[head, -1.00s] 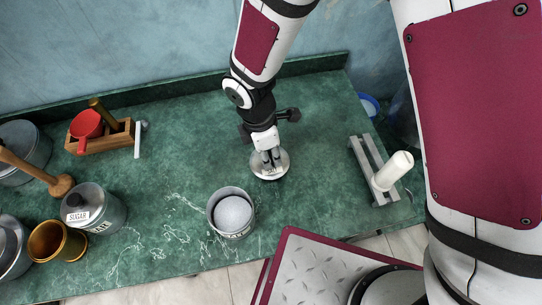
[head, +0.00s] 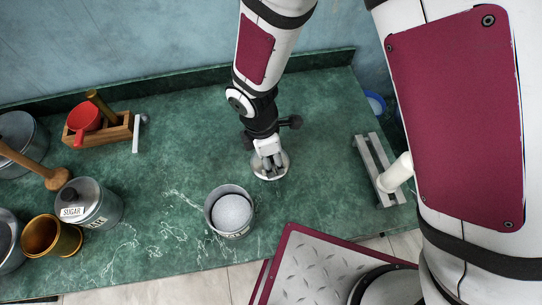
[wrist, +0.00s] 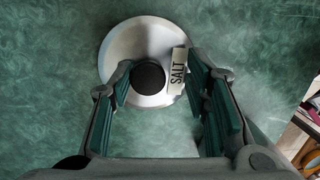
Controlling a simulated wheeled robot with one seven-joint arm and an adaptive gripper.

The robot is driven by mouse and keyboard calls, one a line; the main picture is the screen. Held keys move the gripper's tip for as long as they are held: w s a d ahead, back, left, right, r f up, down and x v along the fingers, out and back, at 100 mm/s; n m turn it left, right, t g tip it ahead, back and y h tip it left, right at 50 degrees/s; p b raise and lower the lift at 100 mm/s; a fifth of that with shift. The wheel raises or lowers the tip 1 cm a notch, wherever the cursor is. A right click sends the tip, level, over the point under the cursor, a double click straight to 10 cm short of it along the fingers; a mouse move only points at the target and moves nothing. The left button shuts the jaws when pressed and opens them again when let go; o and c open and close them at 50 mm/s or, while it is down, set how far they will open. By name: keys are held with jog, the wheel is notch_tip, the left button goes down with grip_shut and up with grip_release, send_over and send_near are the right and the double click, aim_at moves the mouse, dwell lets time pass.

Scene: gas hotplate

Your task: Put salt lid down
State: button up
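The salt lid (head: 283,173) is a round silver lid. It lies on the green counter under my gripper, with no visible gap below it. In the wrist view the lid (wrist: 122,47) shows its dark round knob (wrist: 149,77) and a SALT label (wrist: 178,71). My gripper (wrist: 159,80) is open, with its two fingers apart on either side of the knob. The left finger is very near the knob; I cannot tell whether it touches. The open salt pot (head: 213,216), with white salt inside, stands nearer the counter's front edge, left of the lid.
A wooden box (head: 117,132) with a red cup is at the back left. A grey rack (head: 370,160) is at the right. The counter around the lid is clear.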

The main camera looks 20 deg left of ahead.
notch_tip(320, 180, up, 12)
jog(key=a, duration=0.2)
jog(key=w+d+r+m, duration=0.4)
jog(key=d+r, duration=0.2)
jog(key=w+d+r+m+t+y, duration=0.1)
jog(key=w+d+r+m+t, duration=0.1)
jog(key=d+r+m, duration=0.7)
jog(key=s+d+r+m+t, duration=0.1)
jog(key=s+d+r+m, duration=0.2)
jog(key=d+m, duration=0.3)
jog(key=s+d+r+m+t, duration=0.2)
jog(key=s+d+r+m, duration=0.2)
jog(key=d, duration=0.8)
jog(key=shift+s+m+y, duration=0.3)
jog(key=shift+s+m, duration=0.9)
jog(key=shift+s, duration=0.1)
jog(key=shift+c, duration=0.3)
